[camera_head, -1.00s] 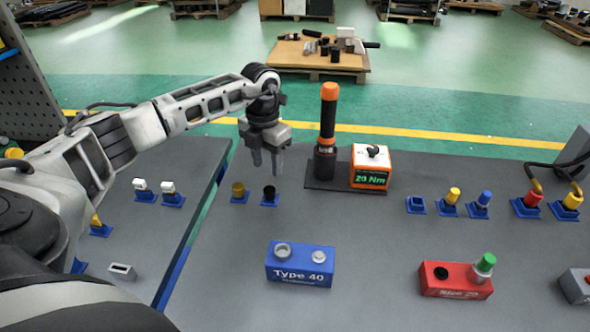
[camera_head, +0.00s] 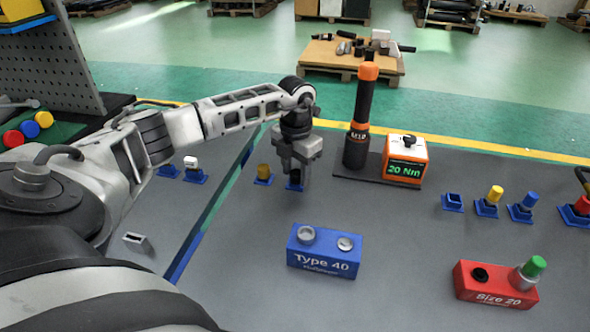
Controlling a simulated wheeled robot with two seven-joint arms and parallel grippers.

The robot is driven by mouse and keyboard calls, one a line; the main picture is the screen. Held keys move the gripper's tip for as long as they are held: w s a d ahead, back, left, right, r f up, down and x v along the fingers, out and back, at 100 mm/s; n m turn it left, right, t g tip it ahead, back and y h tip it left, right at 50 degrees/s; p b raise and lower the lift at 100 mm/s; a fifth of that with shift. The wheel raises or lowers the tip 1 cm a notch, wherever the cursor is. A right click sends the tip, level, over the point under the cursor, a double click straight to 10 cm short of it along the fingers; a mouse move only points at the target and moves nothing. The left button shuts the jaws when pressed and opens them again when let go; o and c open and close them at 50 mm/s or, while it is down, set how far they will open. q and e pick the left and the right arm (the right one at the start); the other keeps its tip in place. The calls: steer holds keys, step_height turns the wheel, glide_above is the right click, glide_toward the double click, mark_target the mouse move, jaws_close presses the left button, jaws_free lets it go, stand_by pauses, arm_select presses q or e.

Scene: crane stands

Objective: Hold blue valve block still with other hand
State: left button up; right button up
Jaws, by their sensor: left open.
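The blue valve block (camera_head: 322,263) marked "Type 40" sits on the grey table in the middle front of the head view. Its top shows a grey ring-like port at the left and a smaller light fitting at the right. My left gripper (camera_head: 293,182) is open and points down over a black piece in a small blue holder (camera_head: 295,187), behind the block and apart from it. The fingers partly hide the black piece, and I cannot tell whether they touch it. My right gripper is not in view.
A brass-coloured piece (camera_head: 263,171) in a holder stands just left of the gripper. A black and orange tool (camera_head: 360,120) and a "20 Nm" box (camera_head: 405,161) stand to its right. A red "Size 20" block (camera_head: 494,286) with a green cap is at front right. Clear table surrounds the blue block.

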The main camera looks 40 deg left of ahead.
mark_target(296, 172)
arm_select(q)
steer(key=c, duration=0.9)
steer(key=shift+r, duration=0.15)
steer(key=shift+r+p, duration=1.65)
steer(key=shift+r, duration=0.2)
